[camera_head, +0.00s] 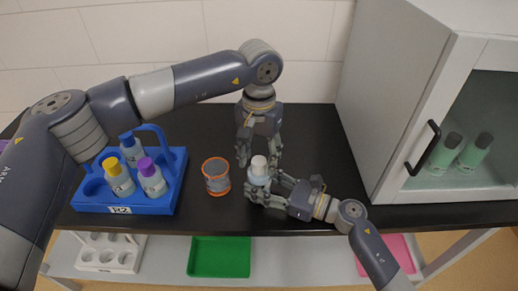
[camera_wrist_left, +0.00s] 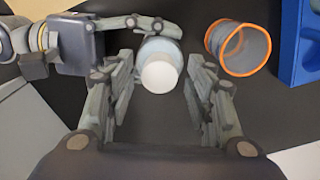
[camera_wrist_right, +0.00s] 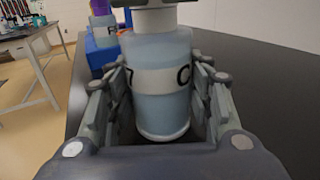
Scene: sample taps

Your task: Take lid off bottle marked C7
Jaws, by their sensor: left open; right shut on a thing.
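The C7 bottle has a pale blue body (camera_head: 259,181) and a white lid (camera_head: 258,163). It stands upright near the middle of the black bench. Its label, with a "C" and a "7" partly visible, faces the right wrist view (camera_wrist_right: 158,78). My right gripper (camera_head: 262,190) is shut around the bottle's body from the right. My left gripper (camera_head: 259,158) points down from above, open. In the left wrist view the lid (camera_wrist_left: 158,76) shows between its spread fingers, with gaps on both sides. The lid is on the bottle.
An orange-rimmed beaker (camera_head: 216,178) stands just left of the bottle. A blue rack (camera_head: 125,203) farther left holds bottles with yellow, purple and blue caps. A grey cabinet (camera_head: 400,90) with green-tinted bottles behind its glass bounds the right. Trays lie on the shelf below.

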